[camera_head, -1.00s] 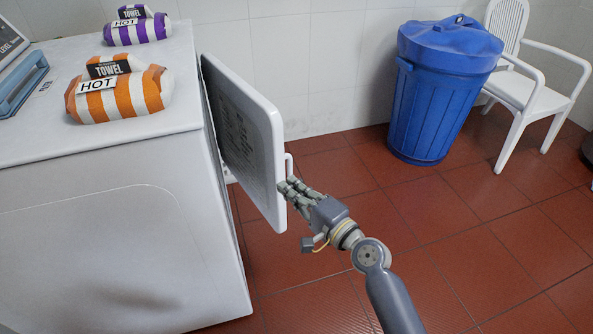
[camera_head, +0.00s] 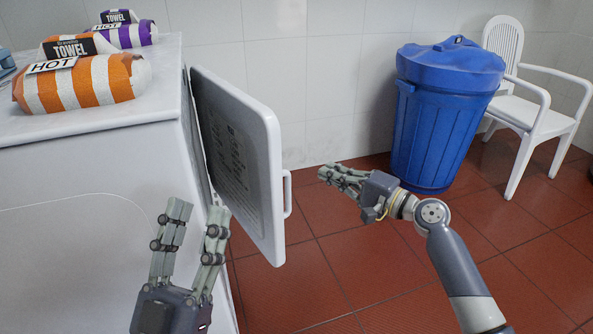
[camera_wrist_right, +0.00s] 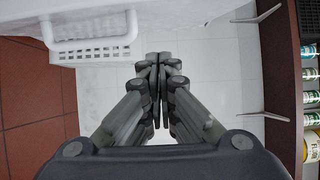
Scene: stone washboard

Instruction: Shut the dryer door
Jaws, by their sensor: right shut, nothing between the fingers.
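The dryer (camera_head: 70,160) is the white machine at the left in the head view. Its door (camera_head: 262,170) stands wide open at the machine's right side, with the handle (camera_head: 288,196) on the outer right edge. My left gripper (camera_head: 199,209) is open and empty, fingers pointing up, in front of the dryer's right corner and left of the door; touching cannot be told. My right gripper (camera_head: 325,174) is shut and empty, to the right of the door handle and apart from it. Its closed fingers (camera_wrist_right: 160,62) show in the right wrist view.
Orange-striped (camera_head: 110,80) and purple-striped (camera_head: 136,34) towels lie on the dryer's top. A blue bin (camera_head: 438,130) and a white chair (camera_head: 535,110) stand at the back right. A white basket (camera_wrist_right: 92,38) and shelved bottles (camera_wrist_right: 310,120) show in the right wrist view. Red floor is open between.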

